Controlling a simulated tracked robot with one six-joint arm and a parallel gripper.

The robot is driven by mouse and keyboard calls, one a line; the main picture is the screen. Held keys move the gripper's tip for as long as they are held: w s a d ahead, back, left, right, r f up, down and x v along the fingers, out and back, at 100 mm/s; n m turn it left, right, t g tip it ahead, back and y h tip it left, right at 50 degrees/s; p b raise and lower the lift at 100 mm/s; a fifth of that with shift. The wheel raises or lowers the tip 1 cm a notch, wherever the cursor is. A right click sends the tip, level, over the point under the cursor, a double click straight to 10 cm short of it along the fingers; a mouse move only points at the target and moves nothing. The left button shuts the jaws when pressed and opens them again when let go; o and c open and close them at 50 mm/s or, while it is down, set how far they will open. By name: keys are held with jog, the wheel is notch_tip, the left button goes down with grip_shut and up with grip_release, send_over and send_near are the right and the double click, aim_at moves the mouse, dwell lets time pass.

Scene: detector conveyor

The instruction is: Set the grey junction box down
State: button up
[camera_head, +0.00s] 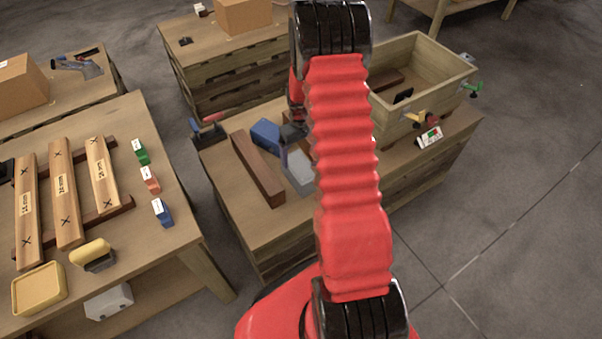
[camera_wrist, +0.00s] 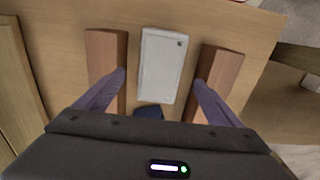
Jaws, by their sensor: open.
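The grey junction box (camera_wrist: 162,62) lies between two brown wooden bars in the wrist view, apart from both. In the head view the grey box (camera_head: 299,172) sits on the middle workbench, partly hidden by my arm. My gripper (camera_wrist: 160,77) is open, with one finger on each side of the box and a gap to it on both sides. In the head view my gripper (camera_head: 289,143) is over the bench by the box, mostly hidden by my arm.
One wooden bar (camera_head: 258,169) lies left of the box, the other (camera_wrist: 219,75) right of it in the wrist view. A blue object (camera_head: 265,134) lies close by. A wooden crate (camera_head: 442,90) stands at the bench's right. A second table (camera_head: 130,240) is at left.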

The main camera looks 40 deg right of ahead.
aim_at(300, 166)
jog(key=shift+w+f, duration=0.1)
jog(key=shift+f, duration=2.5)
jog(key=shift+c, duration=0.5)
jog(key=shift+w+r, duration=0.1)
jog(key=c, duration=2.1)
jog(key=shift+o, duration=0.2)
jog(key=shift+r, duration=0.15)
notch_tip(300, 166, up, 10)
